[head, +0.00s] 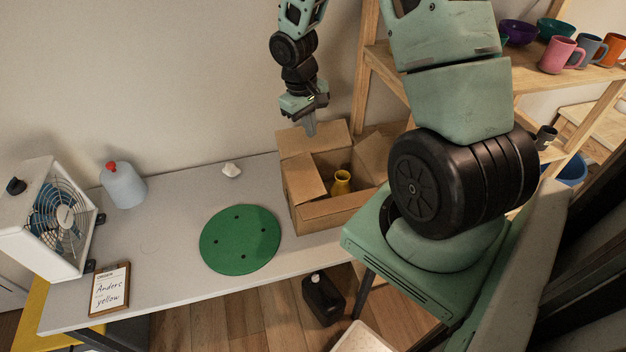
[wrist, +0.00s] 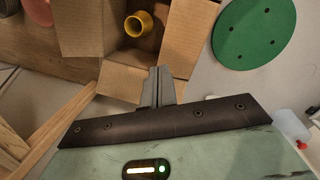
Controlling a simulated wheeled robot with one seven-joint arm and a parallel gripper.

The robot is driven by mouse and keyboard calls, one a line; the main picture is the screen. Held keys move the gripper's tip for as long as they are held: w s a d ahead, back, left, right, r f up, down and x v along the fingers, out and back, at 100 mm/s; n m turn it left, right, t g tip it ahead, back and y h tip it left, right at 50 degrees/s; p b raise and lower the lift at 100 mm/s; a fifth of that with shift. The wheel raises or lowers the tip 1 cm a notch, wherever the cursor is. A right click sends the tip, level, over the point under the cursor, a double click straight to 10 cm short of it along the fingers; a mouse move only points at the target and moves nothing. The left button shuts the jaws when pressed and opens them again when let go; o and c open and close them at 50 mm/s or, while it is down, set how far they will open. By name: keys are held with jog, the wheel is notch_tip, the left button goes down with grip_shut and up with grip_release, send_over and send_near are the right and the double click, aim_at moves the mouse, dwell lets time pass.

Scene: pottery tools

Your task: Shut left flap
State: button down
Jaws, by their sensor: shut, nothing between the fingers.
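An open cardboard box (head: 335,212) stands on the grey table, with a yellow vase (head: 341,183) inside. Its left flap (head: 303,179) leans over the left part of the opening; I cannot tell its exact angle. In the wrist view this flap (wrist: 190,38) is right of the opening, and the yellow vase (wrist: 138,24) shows inside. The back flap (head: 322,138) stands up and outward. My gripper (head: 311,129) is shut and empty, pointing down at the back flap. In the wrist view its fingertips (wrist: 161,72) are near the corner between back and left flaps; contact is unclear.
A green disc (head: 240,240) lies left of the box. A wooden shelf (head: 375,75) with mugs and bowls stands behind right.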

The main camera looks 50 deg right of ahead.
aim_at(316, 172)
jog(key=f+m, duration=0.1)
jog(key=f, duration=0.3)
jog(key=f+m, duration=0.2)
jog(key=f, duration=0.2)
jog(key=s+f+m+p, duration=0.1)
jog(key=f+m, duration=0.1)
jog(key=f, duration=0.2)
jog(key=shift+a+f+h, duration=0.1)
jog(key=shift+h, duration=0.2)
jog(key=b+x, duration=0.2)
jog(key=b, duration=0.1)
jog(key=shift+s+d+f, duration=0.1)
jog(key=shift+s+d, duration=0.1)
jog(key=shift+d, duration=0.05)
jog(key=shift+s, duration=0.1)
dwell(0.5)
